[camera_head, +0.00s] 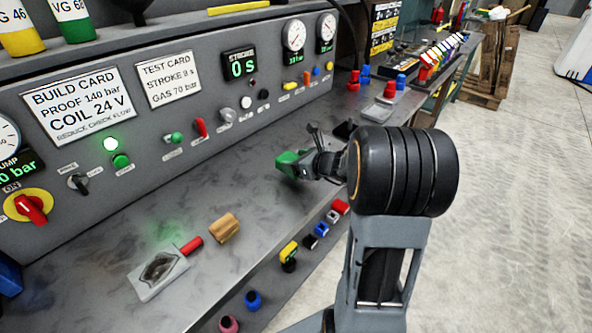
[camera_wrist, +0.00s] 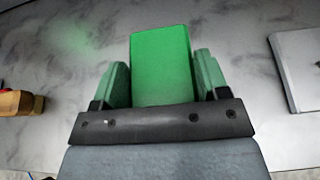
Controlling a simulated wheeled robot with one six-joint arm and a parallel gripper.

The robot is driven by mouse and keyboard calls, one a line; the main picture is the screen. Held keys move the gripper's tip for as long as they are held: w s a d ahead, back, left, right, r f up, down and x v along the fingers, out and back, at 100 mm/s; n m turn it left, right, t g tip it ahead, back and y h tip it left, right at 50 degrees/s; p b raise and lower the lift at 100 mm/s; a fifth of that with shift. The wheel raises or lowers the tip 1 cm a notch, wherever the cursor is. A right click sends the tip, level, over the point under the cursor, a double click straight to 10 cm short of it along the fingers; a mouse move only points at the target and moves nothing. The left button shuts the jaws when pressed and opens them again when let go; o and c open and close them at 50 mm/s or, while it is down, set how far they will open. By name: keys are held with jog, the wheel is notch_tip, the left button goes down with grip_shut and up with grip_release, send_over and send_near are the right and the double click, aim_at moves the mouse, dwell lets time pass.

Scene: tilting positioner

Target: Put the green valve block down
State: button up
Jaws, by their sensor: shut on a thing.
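The green valve block (camera_wrist: 162,62) is between the two green-padded fingers of my gripper (camera_wrist: 163,82) in the wrist view. In the head view, the block (camera_head: 287,160) shows at the end of my gripper (camera_head: 300,165), over the middle of the grey metal bench top (camera_head: 150,235). My gripper is shut on the block. I cannot tell whether the underside of the block touches the bench or hangs just above it.
A wooden block (camera_head: 225,228) and a grey plate with a dark recess (camera_head: 160,272) and red handle lie at the front left. The control panel (camera_head: 220,110) rises behind. Coloured connectors (camera_head: 322,229) line the bench's front edge.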

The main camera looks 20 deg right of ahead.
jog(key=shift+w+f, duration=0.1)
jog(key=shift+f, duration=1.5)
jog(key=shift+b, duration=0.3)
jog(key=shift+f, duration=0.15)
jog(key=o, duration=1.4)
